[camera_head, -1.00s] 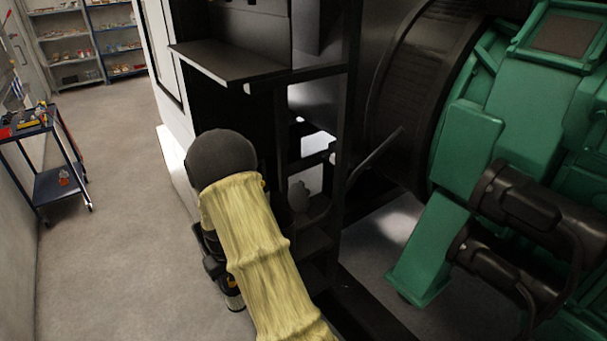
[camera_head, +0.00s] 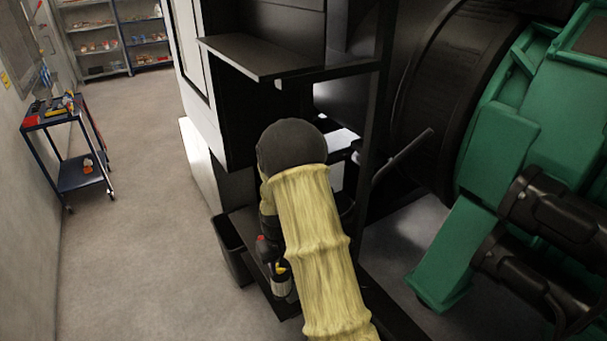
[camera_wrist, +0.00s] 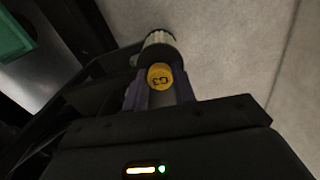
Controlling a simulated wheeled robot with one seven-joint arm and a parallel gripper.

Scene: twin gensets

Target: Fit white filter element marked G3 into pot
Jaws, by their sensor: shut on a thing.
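The white filter element (camera_head: 281,286) hangs low in the head view, beneath my wrist. In the wrist view its round yellow end, marked G3 (camera_wrist: 160,77), faces the camera, and its pale body (camera_wrist: 158,40) extends beyond. My gripper (camera_wrist: 158,98) is shut on it, with a finger on either side of the yellow end. In the head view my gripper (camera_head: 276,266) is small and partly hidden by my yellow-sleeved arm. The element is beside the dark frame of the machine, above the floor. I cannot make out the pot in either view.
A black bin (camera_head: 231,250) stands left of the element. A black shelf (camera_head: 262,55) juts out above my arm. The green engine (camera_head: 500,160) and a dark lever (camera_head: 405,155) are at right. A blue cart (camera_head: 75,150) stands left. The grey aisle floor (camera_head: 140,230) is clear.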

